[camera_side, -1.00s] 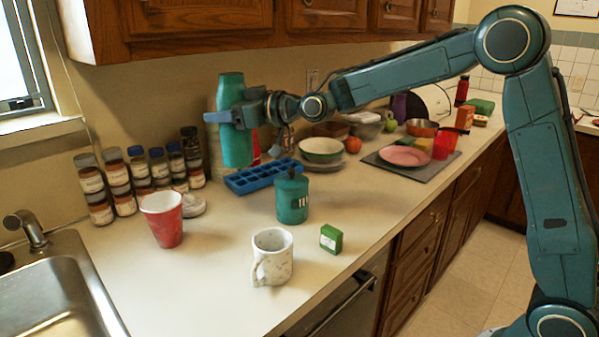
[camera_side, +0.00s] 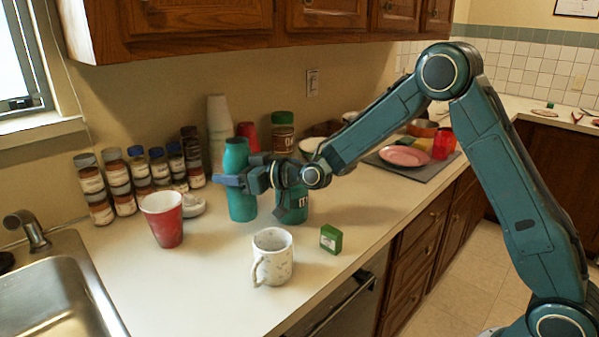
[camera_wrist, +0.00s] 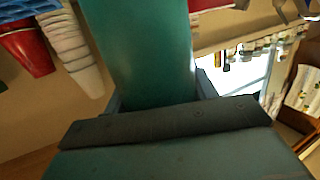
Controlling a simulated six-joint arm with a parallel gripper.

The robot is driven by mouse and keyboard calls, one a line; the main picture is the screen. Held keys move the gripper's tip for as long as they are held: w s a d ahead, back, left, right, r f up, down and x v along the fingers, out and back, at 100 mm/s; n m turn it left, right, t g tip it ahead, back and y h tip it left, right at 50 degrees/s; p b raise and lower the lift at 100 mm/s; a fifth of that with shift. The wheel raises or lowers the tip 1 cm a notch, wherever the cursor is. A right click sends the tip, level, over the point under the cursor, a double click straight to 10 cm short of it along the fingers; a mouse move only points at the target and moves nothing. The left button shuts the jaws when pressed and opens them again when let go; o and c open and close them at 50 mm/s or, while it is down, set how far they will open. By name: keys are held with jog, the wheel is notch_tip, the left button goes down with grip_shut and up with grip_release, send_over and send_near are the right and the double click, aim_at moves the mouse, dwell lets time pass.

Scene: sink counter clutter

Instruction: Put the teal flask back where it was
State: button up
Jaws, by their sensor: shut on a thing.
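The teal flask (camera_side: 238,204) stands upright in my gripper (camera_side: 236,180), over the counter behind the white mug. It also fills the upper middle of the wrist view (camera_wrist: 145,50). My gripper is shut around its middle. The flask's base is at or very near the counter; I cannot tell whether it touches. A teal canister (camera_side: 293,213) stands just right of the flask, partly hidden by my wrist.
A red cup (camera_side: 163,220), a speckled mug (camera_side: 272,258) and a green box (camera_side: 331,239) stand in front. Spice jars (camera_side: 115,177) line the wall at left. Stacked pale cups (camera_side: 219,125) and a brown jar with green lid (camera_side: 283,135) stand behind.

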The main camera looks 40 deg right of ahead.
aim_at(236, 195)
jog(key=shift+f, duration=0.9)
jog(key=shift+f, duration=2.15)
jog(key=o, duration=1.1)
jog(key=shift+f, duration=0.15)
jog(key=shift+r, duration=0.2)
jog(key=shift+v, duration=6)
jog(key=shift+f, duration=0.1)
